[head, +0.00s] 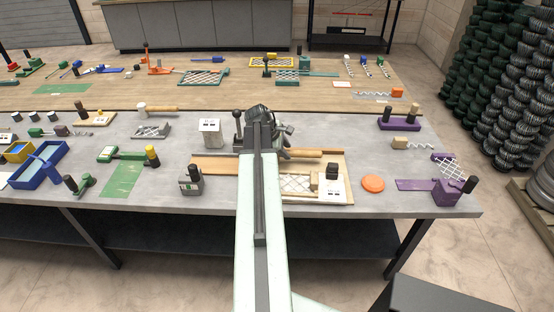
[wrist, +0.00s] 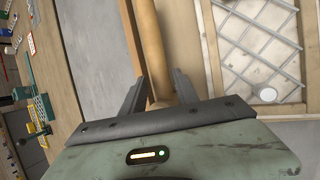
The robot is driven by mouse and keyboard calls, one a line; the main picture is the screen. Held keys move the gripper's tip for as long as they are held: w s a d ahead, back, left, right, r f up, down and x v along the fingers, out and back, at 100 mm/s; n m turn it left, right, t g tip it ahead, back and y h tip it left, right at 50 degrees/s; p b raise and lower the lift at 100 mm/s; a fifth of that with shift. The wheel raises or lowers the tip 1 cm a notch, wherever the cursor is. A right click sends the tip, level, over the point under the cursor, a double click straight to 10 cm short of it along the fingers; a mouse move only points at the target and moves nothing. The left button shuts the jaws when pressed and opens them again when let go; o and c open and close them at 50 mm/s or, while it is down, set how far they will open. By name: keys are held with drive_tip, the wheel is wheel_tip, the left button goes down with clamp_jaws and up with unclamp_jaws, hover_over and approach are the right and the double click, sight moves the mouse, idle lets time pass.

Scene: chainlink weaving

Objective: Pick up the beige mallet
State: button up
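A mallet with a pale beige head (head: 142,108) and a wooden handle lies on the grey table, left of my arm in the head view. A second thick wooden handle (head: 308,153) lies just right of my arm; its left end is hidden, so I cannot tell what it belongs to. In the wrist view this wooden handle (wrist: 151,40) runs down between the fingers of my gripper (wrist: 158,76). The fingers are apart, with gaps visible beside the handle. In the head view my arm hides the fingertips.
A wooden board with a wire lattice (head: 297,184) lies beside the handle; the lattice also shows in the wrist view (wrist: 258,45). An orange disc (head: 373,184) and a purple jig (head: 447,191) lie to the right. A grey block (head: 190,181) and white box (head: 210,132) stand left.

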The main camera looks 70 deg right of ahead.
sight(295, 155)
drive_tip(key=b+x, duration=0.2)
drive_tip(key=x, duration=0.2)
drive_tip(key=shift+f+b, duration=0.15)
drive_tip(key=shift+b, duration=0.15)
clamp_jaws()
idle(1.0)
